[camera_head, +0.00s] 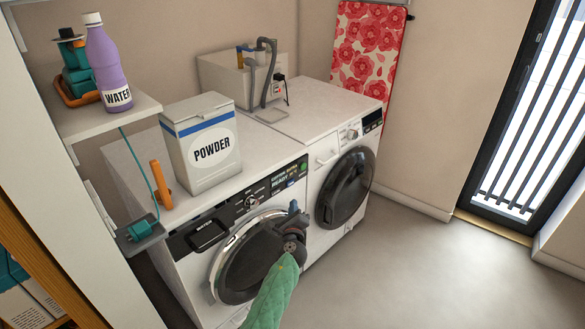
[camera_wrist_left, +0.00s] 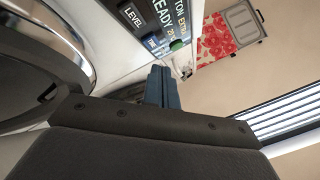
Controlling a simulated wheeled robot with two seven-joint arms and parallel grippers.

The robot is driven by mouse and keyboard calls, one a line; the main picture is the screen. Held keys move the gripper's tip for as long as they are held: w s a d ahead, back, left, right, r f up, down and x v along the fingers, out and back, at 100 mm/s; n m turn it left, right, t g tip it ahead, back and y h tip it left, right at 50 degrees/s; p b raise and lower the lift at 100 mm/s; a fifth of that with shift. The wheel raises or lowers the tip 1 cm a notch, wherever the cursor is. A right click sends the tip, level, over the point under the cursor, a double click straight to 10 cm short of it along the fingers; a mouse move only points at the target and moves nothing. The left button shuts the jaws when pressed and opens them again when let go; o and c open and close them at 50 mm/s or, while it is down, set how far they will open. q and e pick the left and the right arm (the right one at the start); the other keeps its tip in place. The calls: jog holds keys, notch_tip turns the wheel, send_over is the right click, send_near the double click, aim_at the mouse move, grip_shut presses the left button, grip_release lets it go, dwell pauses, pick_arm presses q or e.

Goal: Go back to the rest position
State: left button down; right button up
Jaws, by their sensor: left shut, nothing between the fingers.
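My left gripper (camera_head: 294,212) is in front of the left washing machine (camera_head: 192,291), near the right edge of its round door (camera_head: 240,262). Its fingers are shut and empty, pointing up toward the control panel. In the left wrist view the closed blue-grey fingers (camera_wrist_left: 162,86) stand below the panel's display (camera_wrist_left: 165,17) and green button (camera_wrist_left: 176,44). I cannot tell whether the fingers touch the machine. The door looks closed. A green sleeve (camera_head: 270,296) covers my left arm. My right gripper is not in view.
A second machine (camera_head: 322,157) stands to the right. A powder box (camera_head: 203,143) and orange handle (camera_head: 161,184) are on top of the left one. A shelf (camera_head: 100,117) at left holds a purple water bottle (camera_head: 108,60). The floor (camera_head: 420,270) at right is clear.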

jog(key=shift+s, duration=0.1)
